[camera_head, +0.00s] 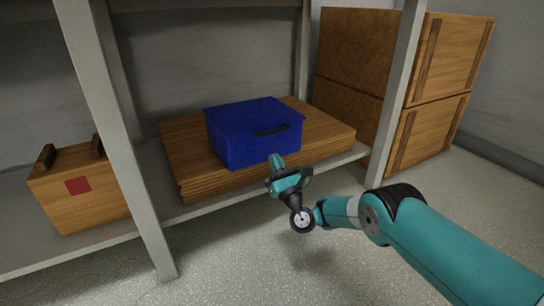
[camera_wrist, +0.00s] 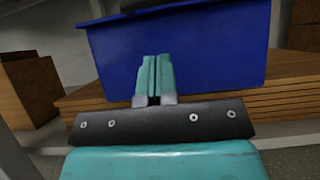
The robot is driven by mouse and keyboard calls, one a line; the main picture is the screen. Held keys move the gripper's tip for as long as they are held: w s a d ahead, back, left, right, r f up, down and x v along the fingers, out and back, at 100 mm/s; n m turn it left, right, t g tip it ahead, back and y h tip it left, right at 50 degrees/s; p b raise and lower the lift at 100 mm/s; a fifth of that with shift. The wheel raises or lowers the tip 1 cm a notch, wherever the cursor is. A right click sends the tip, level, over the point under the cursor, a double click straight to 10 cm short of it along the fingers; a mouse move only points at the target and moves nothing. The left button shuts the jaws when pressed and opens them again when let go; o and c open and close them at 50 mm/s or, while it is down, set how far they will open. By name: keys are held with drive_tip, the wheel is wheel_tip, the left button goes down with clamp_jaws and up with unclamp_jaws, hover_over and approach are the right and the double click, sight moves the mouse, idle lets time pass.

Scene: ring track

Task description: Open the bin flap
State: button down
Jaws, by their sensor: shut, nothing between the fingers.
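A blue bin (camera_head: 232,137) sits on a stack of wooden boards on the low shelf. Its lid is down, and a dark handle (camera_head: 271,130) shows near the front edge. My gripper (camera_head: 275,160) is shut and empty, in front of the lower right part of the bin's front face. In the wrist view my gripper (camera_wrist: 154,62) points at the bin's blue front (camera_wrist: 205,50), below the dark handle at the top edge. I cannot tell whether the fingertips touch the bin.
The wooden boards (camera_head: 190,170) extend beyond the bin on both sides. A wooden box (camera_head: 80,205) with a red mark stands at the left. Grey shelf posts (camera_head: 112,130) stand either side. Large wooden crates (camera_head: 430,130) are stacked at the right. The floor in front is clear.

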drive_tip(key=shift+w+a+r+b, duration=0.15)
drive_tip(key=shift+w+r+b, duration=0.15)
drive_tip(key=shift+r, duration=0.5)
drive_tip(key=shift+w+a+r+b, duration=0.15)
drive_tip(key=shift+a+r+b, duration=0.1)
drive_tip(key=shift+r, duration=0.5)
drive_tip(key=shift+w+a+r+b, duration=0.1)
drive_tip(key=shift+w+r+b, duration=0.2)
drive_tip(key=shift+r, duration=0.5)
drive_tip(key=shift+r, duration=0.1)
